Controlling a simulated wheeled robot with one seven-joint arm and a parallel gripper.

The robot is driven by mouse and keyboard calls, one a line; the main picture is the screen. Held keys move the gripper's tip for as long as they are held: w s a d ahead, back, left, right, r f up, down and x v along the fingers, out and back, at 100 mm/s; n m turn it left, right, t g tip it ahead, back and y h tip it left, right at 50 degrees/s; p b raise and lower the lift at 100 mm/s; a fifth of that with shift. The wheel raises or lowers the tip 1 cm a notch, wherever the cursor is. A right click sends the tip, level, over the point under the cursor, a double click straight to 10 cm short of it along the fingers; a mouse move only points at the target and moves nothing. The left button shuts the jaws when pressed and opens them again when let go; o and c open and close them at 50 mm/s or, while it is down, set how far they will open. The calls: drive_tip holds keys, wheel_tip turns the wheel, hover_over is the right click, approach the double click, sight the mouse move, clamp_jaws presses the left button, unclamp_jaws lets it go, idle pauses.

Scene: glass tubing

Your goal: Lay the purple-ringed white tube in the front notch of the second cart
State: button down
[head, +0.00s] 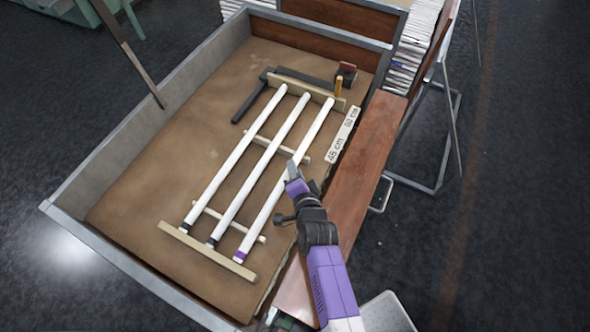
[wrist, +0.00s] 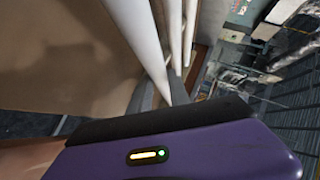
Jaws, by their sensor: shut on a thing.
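The purple-ringed white tube (head: 265,213) lies lengthwise at the right of two other white tubes in the wooden cart (head: 140,128). Its purple ring (head: 239,256) is at the near end, by the near wooden bar (head: 205,251). Its far end is by the far wooden bar (head: 312,93). My gripper (head: 291,168) is shut on this tube near its middle.
Two black-ringed white tubes (head: 232,162) (head: 262,165) lie parallel to its left. A marked strip (head: 343,135) and a reddish wooden board (head: 365,180) are along the right side. A black square (head: 300,78) lies at the far end. Raised walls edge the cart; its left floor is clear.

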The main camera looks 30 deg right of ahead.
drive_tip(key=shift+f+b, duration=0.3)
drive_tip(key=shift+b, duration=0.15)
drive_tip(key=shift+f, duration=0.25)
drive_tip(key=c, duration=1.2)
unclamp_jaws()
drive_tip(key=shift+r, duration=0.15)
drive_tip(key=shift+r, duration=0.25)
drive_tip(key=v, duration=1.2)
drive_tip(key=shift+r, duration=0.25)
